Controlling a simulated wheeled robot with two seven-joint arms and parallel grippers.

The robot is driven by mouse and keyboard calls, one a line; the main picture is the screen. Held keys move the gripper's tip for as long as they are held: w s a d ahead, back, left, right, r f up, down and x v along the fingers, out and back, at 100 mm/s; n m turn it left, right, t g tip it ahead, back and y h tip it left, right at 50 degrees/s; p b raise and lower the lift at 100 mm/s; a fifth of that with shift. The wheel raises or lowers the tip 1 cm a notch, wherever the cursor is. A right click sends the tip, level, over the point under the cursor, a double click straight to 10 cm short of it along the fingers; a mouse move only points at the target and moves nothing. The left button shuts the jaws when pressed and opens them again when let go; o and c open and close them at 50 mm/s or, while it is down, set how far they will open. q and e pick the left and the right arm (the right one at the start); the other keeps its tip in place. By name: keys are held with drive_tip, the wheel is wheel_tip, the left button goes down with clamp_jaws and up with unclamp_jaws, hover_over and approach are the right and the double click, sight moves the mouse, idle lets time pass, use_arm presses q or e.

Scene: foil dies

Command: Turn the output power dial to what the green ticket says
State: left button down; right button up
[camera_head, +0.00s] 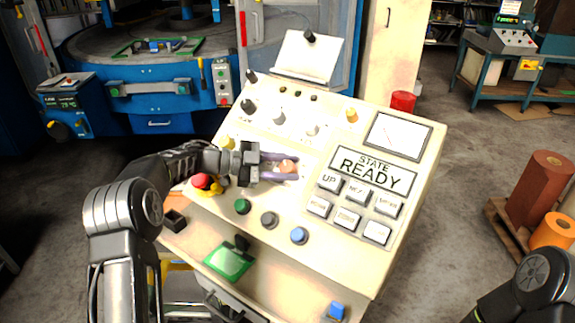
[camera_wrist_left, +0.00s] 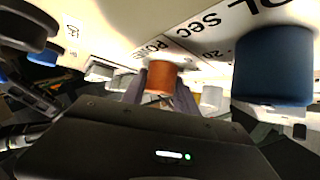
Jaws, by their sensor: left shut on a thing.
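My left gripper (camera_head: 290,165) is at the sloping cream panel, its fingers shut on a copper-orange dial (camera_head: 287,166). In the left wrist view the orange dial (camera_wrist_left: 160,78) sits between the two fingers (camera_wrist_left: 160,85). A partly hidden label starting "PO" is printed beside it; its scale and pointer cannot be read. The green ticket (camera_head: 228,260) lies on the panel's lower front ledge below a black clip; its writing is too small to read. My right arm shows at the lower right, but its gripper is out of view.
Near the dial are a red mushroom button (camera_head: 202,181), a green button (camera_head: 242,206), a grey knob (camera_head: 269,220) and a blue knob (camera_head: 299,235). A "STATE READY" display (camera_head: 372,172) and several push buttons are to the right. A large blue knob (camera_wrist_left: 272,65) stands close in the wrist view.

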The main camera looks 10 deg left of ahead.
idle(0.3)
use_arm(q)
drive_tip(key=c, duration=0.9)
unclamp_jaws()
drive_tip(key=shift+c, duration=0.2)
drive_tip(key=shift+a, duration=0.1)
drive_tip(key=shift+b+v, duration=0.75)
drive_tip(key=shift+v, duration=3.1)
